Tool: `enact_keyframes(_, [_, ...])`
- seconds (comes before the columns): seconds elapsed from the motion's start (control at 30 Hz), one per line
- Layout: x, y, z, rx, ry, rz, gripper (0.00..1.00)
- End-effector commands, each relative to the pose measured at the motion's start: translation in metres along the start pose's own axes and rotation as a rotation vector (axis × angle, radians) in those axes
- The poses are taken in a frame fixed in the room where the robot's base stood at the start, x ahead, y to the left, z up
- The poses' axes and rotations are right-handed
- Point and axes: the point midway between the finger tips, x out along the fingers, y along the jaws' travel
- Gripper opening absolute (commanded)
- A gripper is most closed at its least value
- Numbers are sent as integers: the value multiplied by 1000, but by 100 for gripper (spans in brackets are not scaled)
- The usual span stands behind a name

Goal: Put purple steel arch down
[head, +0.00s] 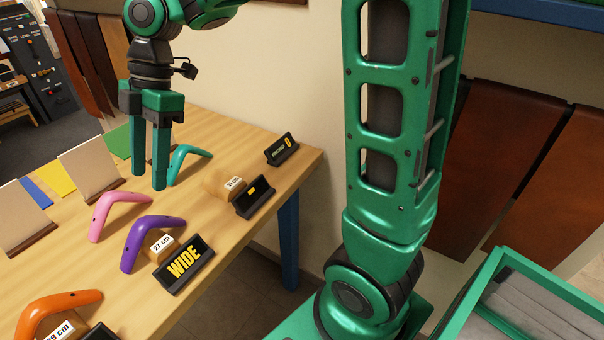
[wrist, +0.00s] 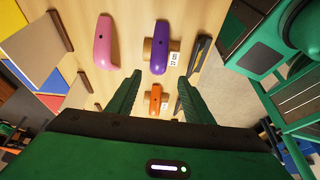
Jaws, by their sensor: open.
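The purple steel arch (head: 139,239) is a bent V-shaped piece with dark holes. It stands at the wooden block marked 27 cm (head: 161,243), behind the black WIDE sign (head: 185,264). Whether it touches the block is unclear. The wrist view shows both fingers (wrist: 158,80) spread with nothing gripped.
A pink arch (head: 118,212) stands left of the purple one. An orange arch (head: 56,310) sits at the near left. A block marked 31 cm (head: 233,184) and small black signs line the right edge of the table (head: 217,228). Upright beige panels (head: 91,168) stand at left.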

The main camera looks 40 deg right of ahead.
Motion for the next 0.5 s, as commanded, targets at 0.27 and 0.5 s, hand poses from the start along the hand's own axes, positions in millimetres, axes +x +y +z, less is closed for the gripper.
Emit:
enact_keyframes(0.27, [-29, -72, 126, 890, -115, 168, 47])
enact_keyframes(0.5, [-31, -203, 224, 1838, -163, 347, 47])
